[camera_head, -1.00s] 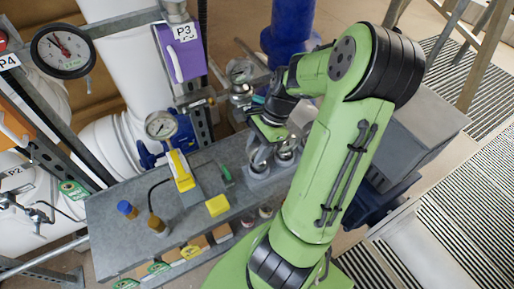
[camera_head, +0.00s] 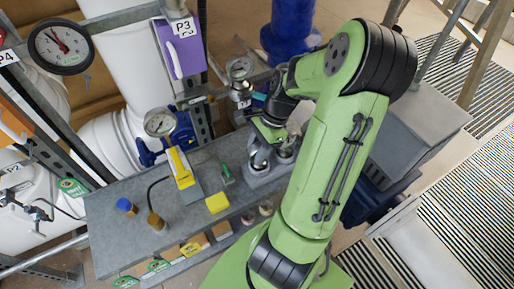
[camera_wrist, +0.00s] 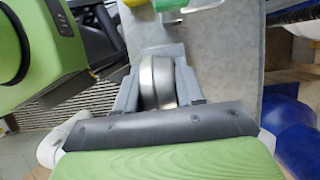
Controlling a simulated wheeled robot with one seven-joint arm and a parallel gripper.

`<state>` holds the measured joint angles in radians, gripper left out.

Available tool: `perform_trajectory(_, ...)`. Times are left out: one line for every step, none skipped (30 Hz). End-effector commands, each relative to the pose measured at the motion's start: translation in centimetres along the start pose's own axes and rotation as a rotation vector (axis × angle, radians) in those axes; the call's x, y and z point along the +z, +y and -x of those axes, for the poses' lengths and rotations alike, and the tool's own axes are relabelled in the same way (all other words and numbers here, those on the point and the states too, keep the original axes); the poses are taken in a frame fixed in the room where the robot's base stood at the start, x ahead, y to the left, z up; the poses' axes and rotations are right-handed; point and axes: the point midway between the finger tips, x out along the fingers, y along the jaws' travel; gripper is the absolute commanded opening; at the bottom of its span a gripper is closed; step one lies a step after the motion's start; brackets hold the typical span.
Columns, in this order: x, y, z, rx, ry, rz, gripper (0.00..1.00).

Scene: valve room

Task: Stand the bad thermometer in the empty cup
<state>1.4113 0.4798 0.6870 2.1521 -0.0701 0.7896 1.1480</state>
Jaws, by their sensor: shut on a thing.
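My gripper (camera_wrist: 156,92) is shut on a round steel-cased thermometer (camera_wrist: 157,80), seen edge-on between the two grey fingers in the wrist view. Its dial face and stem cannot be made out. In the head view my gripper (camera_head: 272,132) is low over the right end of the grey bench, right above a grey holder (camera_head: 266,177) with two metal cups (camera_head: 260,160). The gripper and arm partly cover the cups, so I cannot tell which is empty or whether the thermometer touches one.
On the grey bench (camera_head: 115,237) are a yellow instrument (camera_head: 181,168), a yellow block (camera_head: 217,203), a green-handled tool (camera_head: 227,173), a blue-topped item (camera_head: 127,207) and a brown one (camera_head: 156,221). Dial gauges (camera_head: 160,123) and pipes stand behind. The bench front has some bare room.

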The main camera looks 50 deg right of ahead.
Motion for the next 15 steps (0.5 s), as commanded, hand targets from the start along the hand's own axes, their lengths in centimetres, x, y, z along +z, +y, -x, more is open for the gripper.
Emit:
perform_trajectory(0.01,-0.01,-0.01,0.000,0.000,0.001,0.16)
perform_trajectory(0.01,-0.01,0.00,0.000,0.000,0.001,0.16)
perform_trajectory(0.01,-0.01,0.00,0.000,0.000,0.001,0.16)
perform_trajectory(0.01,-0.01,0.01,0.000,0.000,0.001,0.16)
perform_trajectory(0.01,-0.01,0.01,0.000,0.000,0.001,0.16)
perform_trajectory(0.01,-0.01,0.01,0.000,0.000,0.001,0.16)
perform_trajectory(0.01,-0.01,0.01,0.000,0.000,0.000,0.16)
perform_trajectory(0.01,-0.01,0.02,0.000,0.000,0.000,0.16)
perform_trajectory(0.01,-0.02,0.02,-0.001,0.000,0.000,0.16)
perform_trajectory(0.01,-0.02,0.02,-0.001,0.000,0.000,0.16)
perform_trajectory(0.01,-0.02,0.02,-0.001,0.000,0.000,0.41)
perform_trajectory(0.01,-0.02,0.02,-0.001,0.000,0.000,0.47)
perform_trajectory(0.01,-0.02,0.02,-0.001,0.000,0.000,0.51)
perform_trajectory(0.01,-0.02,0.02,-0.001,0.000,0.000,0.56)
perform_trajectory(0.00,-0.02,0.02,-0.001,0.000,0.000,0.62)
